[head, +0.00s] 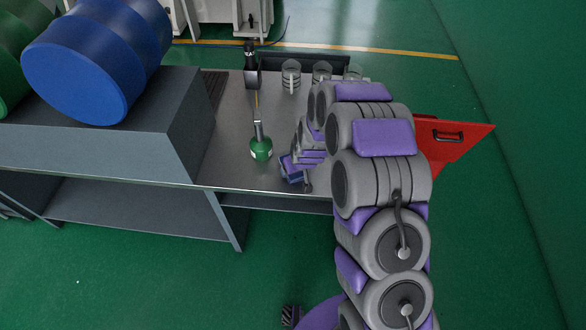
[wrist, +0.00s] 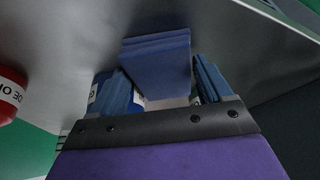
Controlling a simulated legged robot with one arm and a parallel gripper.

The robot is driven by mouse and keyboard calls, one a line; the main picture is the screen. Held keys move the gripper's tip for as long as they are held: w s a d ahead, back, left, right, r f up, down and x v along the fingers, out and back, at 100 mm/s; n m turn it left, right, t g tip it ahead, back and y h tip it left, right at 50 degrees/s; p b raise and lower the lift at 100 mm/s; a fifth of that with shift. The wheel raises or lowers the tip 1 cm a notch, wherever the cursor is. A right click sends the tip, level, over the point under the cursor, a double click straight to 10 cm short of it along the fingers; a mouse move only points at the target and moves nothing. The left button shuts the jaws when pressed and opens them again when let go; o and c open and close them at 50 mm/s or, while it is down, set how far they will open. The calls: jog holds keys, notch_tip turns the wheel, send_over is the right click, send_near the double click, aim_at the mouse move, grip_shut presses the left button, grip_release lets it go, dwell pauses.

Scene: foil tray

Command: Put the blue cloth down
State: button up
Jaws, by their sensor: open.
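A folded blue cloth (wrist: 157,68) shows in the wrist view as a layered block between the two fingers of my gripper (wrist: 160,80). The fingers stand apart on either side of it. I cannot tell whether either one touches the cloth. In the head view my gripper (head: 302,160) is low over the front edge of the metal table (head: 231,150). A small blue patch (head: 291,174) shows at its tip, at the table edge, and seems to be the cloth. My arm and gripper hide part of that area.
Several clear jars stand at the back, including one near the middle (head: 291,76). A large blue drum (head: 98,62) rests at left. A red panel (head: 448,143) juts out at right. A red object (wrist: 10,95) shows in the wrist view.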

jog(key=shift+w+a+f, duration=0.1)
jog(key=shift+a+f, duration=0.05)
jog(key=shift+f, duration=0.15)
jog(key=shift+c, duration=0.4)
jog(key=c, duration=0.7)
jog(key=shift+r, duration=0.15)
